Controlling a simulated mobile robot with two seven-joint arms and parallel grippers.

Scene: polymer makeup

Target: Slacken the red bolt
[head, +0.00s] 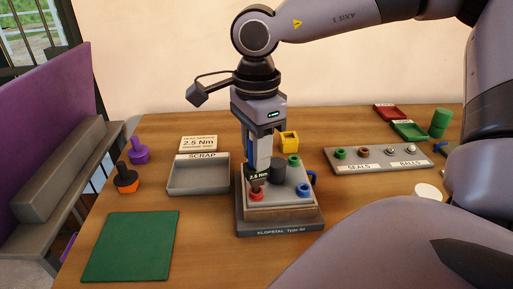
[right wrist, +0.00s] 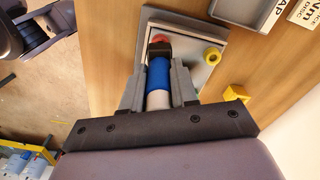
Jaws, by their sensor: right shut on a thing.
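The red bolt (head: 256,195) is at the front left corner of the grey block (head: 282,231) marked KLOPSTAL; its red also shows in the right wrist view (right wrist: 159,38). My right gripper (head: 262,134) points down above the block. It is shut on a driver (right wrist: 158,76) with a blue band and a pale handle. The driver's dark head, labelled 2.5 Nm (head: 259,177), is upright over the red bolt and hides part of it. I cannot tell whether it is seated on the bolt. My left gripper is not in view.
The block also bears a green bolt (head: 294,160), a blue bolt (head: 304,190) and a dark cylinder (head: 278,173). The SCRAP tray (head: 198,190) is left of it, with a green mat (head: 131,246) in front. A SEALS and BALLS rack (head: 385,160) is right.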

